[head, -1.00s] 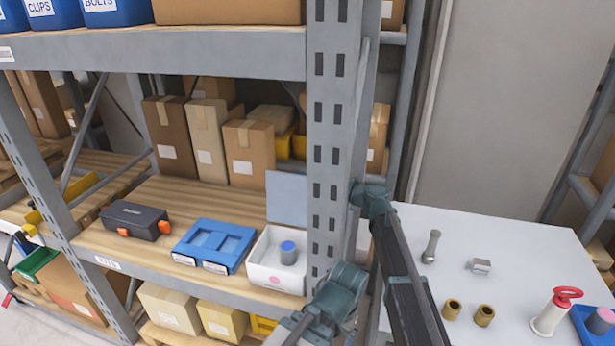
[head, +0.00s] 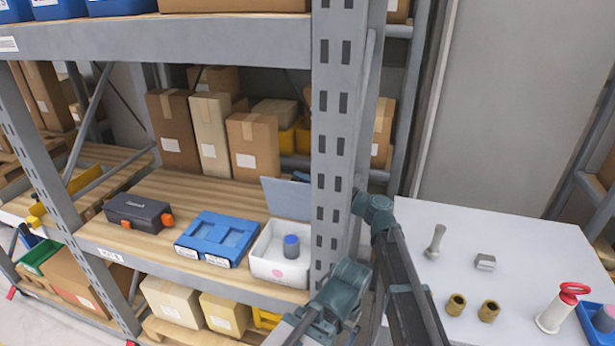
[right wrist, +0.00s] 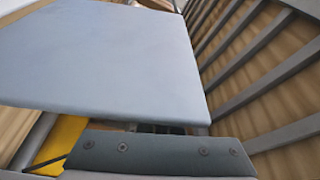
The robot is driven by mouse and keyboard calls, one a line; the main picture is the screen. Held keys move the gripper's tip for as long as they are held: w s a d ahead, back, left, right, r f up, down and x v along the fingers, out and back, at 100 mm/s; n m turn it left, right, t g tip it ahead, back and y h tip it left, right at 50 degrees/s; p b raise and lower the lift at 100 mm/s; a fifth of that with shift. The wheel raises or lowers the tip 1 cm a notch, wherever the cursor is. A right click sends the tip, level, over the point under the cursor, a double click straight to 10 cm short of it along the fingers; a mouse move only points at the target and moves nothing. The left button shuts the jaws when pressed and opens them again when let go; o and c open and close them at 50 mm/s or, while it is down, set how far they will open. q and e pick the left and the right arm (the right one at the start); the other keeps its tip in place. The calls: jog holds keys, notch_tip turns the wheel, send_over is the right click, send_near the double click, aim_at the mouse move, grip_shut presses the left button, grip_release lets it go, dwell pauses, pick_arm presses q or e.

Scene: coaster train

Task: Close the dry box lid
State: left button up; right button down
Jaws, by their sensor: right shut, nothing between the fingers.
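The dry box (head: 265,271) is a white open box with a pink dot on its front, on the wooden shelf beside the grey post. A grey cylinder with a blue top (head: 291,247) stands inside it. Its pale blue-grey lid (head: 287,198) is raised at the back and leans. In the right wrist view the lid (right wrist: 115,55) fills the upper left, close in front of my right gripper (right wrist: 150,155). That gripper is shut and empty; I cannot tell if it touches the lid. In the head view the post hides the gripper. My left gripper is out of view.
A blue tray (head: 217,239) stands just left of the box, with a dark case with orange latches (head: 138,212) further left. The thick post (head: 338,130) stands right of the box. Cartons (head: 252,145) stand behind. A white table (head: 475,235) holds small parts.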

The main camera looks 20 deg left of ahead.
jog(key=s+f+n+g+y+b, duration=0.2)
jog(key=s+n+b, duration=0.4)
jog(key=s+n, duration=0.3)
jog(key=shift+s+a+f+n+y, duration=0.15)
jog(key=shift+f+n+y, duration=0.15)
jog(key=shift+f+n, duration=0.4)
jog(key=shift+r, duration=0.1)
notch_tip(320, 180, up, 4)
jog(key=p, duration=0.4)
jog(key=w+b+v, duration=0.1)
jog(key=b+v, duration=0.2)
jog(key=v, duration=0.6)
jog(key=shift+d+f, duration=0.25)
jog(key=shift+d, duration=0.2)
